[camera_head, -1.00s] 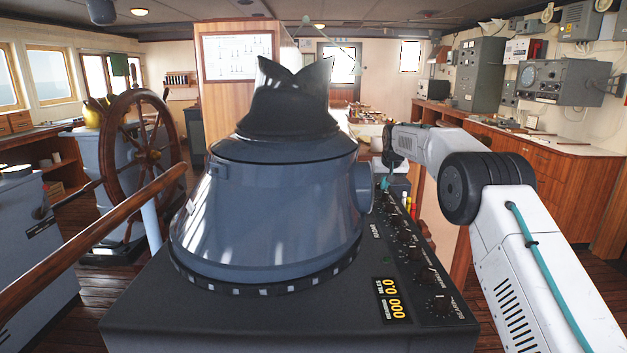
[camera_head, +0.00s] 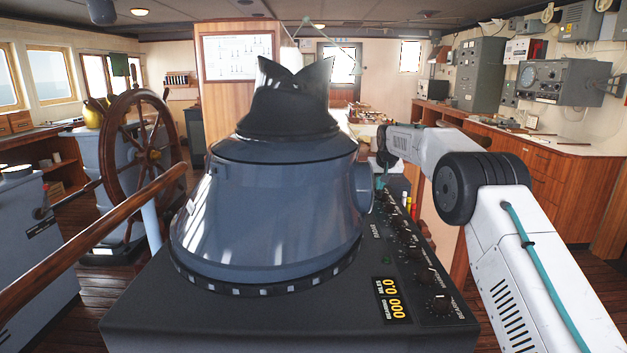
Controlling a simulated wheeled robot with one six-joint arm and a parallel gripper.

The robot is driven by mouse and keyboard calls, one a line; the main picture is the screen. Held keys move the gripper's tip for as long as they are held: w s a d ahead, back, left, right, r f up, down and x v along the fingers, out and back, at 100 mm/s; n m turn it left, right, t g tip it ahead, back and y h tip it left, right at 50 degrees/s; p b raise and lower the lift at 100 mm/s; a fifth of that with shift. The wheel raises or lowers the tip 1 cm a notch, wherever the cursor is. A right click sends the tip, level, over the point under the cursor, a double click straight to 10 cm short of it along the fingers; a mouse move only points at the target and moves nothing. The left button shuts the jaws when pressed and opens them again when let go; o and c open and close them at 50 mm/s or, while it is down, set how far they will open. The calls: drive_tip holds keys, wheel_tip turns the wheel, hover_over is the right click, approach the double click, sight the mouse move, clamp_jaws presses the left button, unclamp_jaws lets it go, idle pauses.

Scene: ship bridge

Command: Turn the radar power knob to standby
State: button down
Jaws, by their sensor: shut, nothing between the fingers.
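The radar console is a dark box (camera_head: 240,320) under a large grey viewing hood (camera_head: 265,220). A row of black knobs runs along its right side, from a near knob (camera_head: 440,303) to small ones at the far end. The knob labels are too small to read surely, so I cannot tell which is the power knob or its setting. My gripper (camera_head: 380,187) is shut and empty at the far end of this row, close beside the hood. Its tips are small and partly hidden; I cannot tell whether they touch a knob.
A yellow digit display (camera_head: 392,299) sits beside the near knobs. The hood rises just left of my gripper. A wooden rail (camera_head: 95,240) and ship's wheel (camera_head: 135,150) stand left. A wooden counter (camera_head: 560,160) runs along the right, with open floor before it.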

drive_tip(key=shift+w+a, duration=0.1)
drive_tip(key=shift+a, duration=0.15)
idle(0.4)
drive_tip(key=shift+s+a, duration=0.1)
drive_tip(key=shift+s, duration=0.25)
wheel_tip(320, 180, up, 6)
idle(0.4)
